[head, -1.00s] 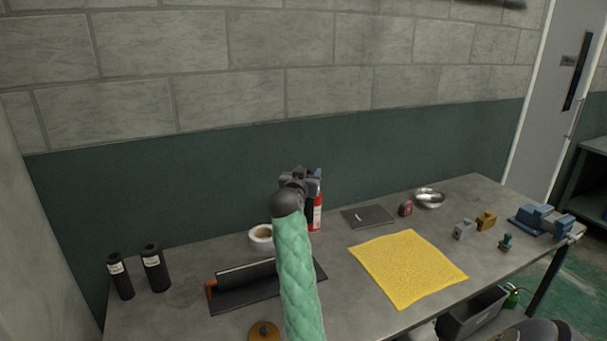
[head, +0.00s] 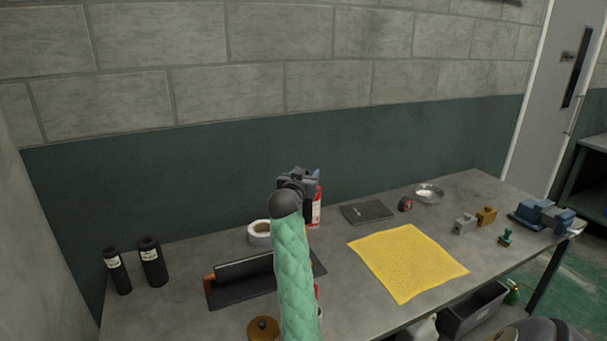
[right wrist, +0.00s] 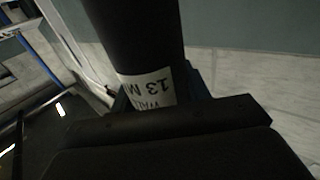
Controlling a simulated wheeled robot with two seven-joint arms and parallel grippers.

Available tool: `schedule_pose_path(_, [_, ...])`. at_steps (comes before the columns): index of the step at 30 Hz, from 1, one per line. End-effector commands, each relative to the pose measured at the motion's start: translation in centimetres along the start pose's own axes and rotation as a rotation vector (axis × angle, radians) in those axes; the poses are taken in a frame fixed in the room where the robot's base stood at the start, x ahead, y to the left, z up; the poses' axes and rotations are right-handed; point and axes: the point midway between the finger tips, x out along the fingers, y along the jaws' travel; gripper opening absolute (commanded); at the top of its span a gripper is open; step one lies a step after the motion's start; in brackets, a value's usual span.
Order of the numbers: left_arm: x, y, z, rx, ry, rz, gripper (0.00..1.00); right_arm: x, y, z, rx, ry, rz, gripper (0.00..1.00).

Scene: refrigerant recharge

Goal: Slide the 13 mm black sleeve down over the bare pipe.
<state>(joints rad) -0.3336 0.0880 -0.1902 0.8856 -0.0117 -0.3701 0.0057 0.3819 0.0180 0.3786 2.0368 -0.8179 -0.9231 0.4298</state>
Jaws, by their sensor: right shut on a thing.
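My right gripper (head: 300,182) is raised above the back of the bench, at the end of the green-padded arm. In the right wrist view it is shut on a black sleeve (right wrist: 135,35) with a white label reading "13 M" and "WALL". The sleeve runs up and out of the top of that view, so its far end is hidden. In the head view the gripper and arm hide most of it. I cannot make out the bare pipe in either view. My left gripper is not in view.
Two black labelled tubes (head: 153,262) stand at the bench's left. A dark tray (head: 235,291), white tape roll (head: 259,232), red cylinder (head: 314,211), yellow cloth (head: 407,262), steel bowl (head: 429,193) and blue vise (head: 541,215) are on the bench (head: 350,320). A wall stands close behind.

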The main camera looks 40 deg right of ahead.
Motion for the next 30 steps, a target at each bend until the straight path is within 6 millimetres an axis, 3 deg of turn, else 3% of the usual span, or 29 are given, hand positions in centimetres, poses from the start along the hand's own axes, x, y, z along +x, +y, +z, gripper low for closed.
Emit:
schedule_pose_path(18, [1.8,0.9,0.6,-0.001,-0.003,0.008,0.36,0.0,-0.1,2.2,0.001,0.002,0.000,0.13])
schedule_pose_path(30, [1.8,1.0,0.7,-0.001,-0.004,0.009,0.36,0.0,-0.1,2.4,0.001,0.002,0.000,0.13])
